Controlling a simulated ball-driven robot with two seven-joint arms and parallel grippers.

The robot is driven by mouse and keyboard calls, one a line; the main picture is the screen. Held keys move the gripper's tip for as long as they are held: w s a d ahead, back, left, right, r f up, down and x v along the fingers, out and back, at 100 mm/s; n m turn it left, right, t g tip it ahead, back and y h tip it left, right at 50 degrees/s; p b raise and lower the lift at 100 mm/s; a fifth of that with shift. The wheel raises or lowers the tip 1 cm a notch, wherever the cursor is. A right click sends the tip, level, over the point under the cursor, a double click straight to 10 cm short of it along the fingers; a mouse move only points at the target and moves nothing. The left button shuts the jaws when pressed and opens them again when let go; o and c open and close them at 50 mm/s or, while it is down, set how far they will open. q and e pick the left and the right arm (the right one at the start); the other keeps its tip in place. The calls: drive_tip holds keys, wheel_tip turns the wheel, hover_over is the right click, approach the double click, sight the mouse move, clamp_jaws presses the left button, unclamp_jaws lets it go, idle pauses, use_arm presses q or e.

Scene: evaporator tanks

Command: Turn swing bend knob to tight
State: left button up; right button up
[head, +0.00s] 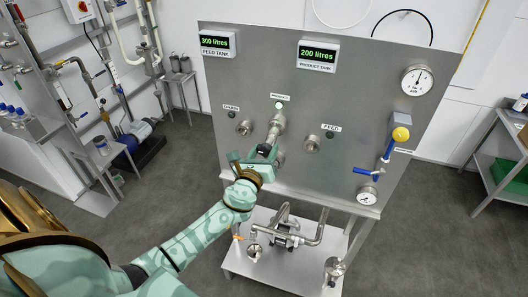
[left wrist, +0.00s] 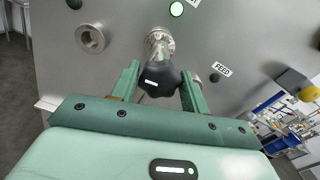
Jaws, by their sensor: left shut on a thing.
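The metal swing bend (head: 277,122) sticks out of the steel panel, below a lit green lamp (head: 280,105). It also shows in the left wrist view (left wrist: 159,45). Its black knob (left wrist: 160,83) has a small white mark and sits between the two green fingers of my left gripper (left wrist: 158,85). The gripper is shut on the knob. My right gripper is not in view.
Capped ports stand left (head: 244,128) and right (head: 312,142) of the swing bend. A valve with a blue handle (head: 386,155) and a yellow knob (head: 401,134) is at the panel's right. Pipework and a pump sit on the shelf (head: 290,280) below.

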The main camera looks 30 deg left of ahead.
use_arm(q)
drive_tip(key=o, duration=0.7)
drive_tip(key=shift+w+a+r, duration=0.1)
drive_tip(key=shift+r, duration=0.15)
drive_tip(key=shift+o, duration=1.3)
drive_tip(key=shift+f, duration=0.2)
drive_tip(key=b+v, duration=0.2)
drive_tip(key=v, duration=1.4)
